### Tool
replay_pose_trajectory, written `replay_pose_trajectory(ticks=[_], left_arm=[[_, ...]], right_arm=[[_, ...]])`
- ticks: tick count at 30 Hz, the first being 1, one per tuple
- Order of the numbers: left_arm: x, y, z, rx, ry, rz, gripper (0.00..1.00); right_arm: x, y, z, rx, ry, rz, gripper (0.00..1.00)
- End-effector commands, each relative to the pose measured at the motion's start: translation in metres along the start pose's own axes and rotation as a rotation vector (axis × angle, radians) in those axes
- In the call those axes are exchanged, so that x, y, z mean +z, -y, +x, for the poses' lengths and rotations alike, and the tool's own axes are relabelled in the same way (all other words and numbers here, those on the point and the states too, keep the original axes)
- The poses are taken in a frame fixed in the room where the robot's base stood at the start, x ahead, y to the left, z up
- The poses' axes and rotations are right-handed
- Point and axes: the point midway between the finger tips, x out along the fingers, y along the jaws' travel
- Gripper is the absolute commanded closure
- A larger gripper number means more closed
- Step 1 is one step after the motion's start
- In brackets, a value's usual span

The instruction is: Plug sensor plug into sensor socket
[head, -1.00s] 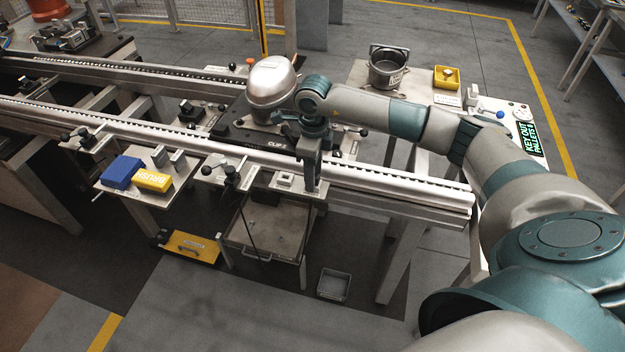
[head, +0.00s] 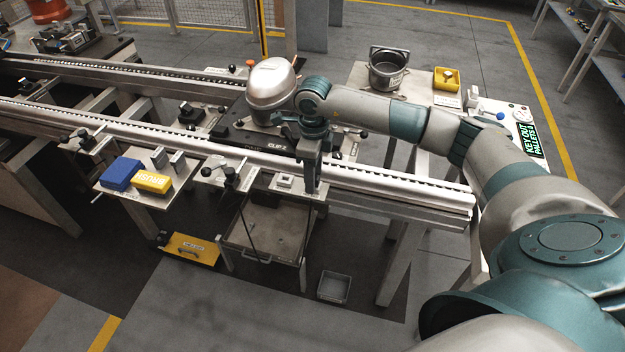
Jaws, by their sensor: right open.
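My right gripper (head: 309,187) points down at the front edge of the conveyor rail, over the right end of a small shelf. It is open; I cannot make out anything between its fingers. A small white square block with a socket-like opening (head: 284,181) sits on that shelf just left of the gripper, apart from it. I cannot tell whether this block is the sensor socket. The sensor plug cannot be made out; a thin dark cable (head: 247,222) hangs below the shelf. The silver compressor (head: 271,84) stands on the dark pallet behind the gripper. My left gripper is out of view.
The silver rail (head: 400,187) runs across behind the shelf. Clamps with black knobs (head: 230,172) stand to the left. A blue block (head: 121,174) and a yellow brush block (head: 152,181) lie on a side shelf. A grey pot (head: 388,70) and yellow bin (head: 446,79) stand at back right.

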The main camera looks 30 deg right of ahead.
Motion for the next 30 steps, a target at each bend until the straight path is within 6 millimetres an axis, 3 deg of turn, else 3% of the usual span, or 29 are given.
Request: replay_pose_trajectory(ticks=[27, 28, 30], left_arm=[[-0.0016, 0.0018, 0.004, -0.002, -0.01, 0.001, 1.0], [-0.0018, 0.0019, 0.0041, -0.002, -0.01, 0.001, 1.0], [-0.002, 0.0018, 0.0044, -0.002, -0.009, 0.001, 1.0]], right_arm=[[-0.0001, 0.0002, 0.0012, 0.0, 0.0, 0.0, 0.56], [-0.0001, 0.0002, 0.0013, 0.0, 0.0, 0.0, 0.59], [-0.0001, 0.0002, 0.0015, 0.0, 0.0, 0.0, 0.75]])
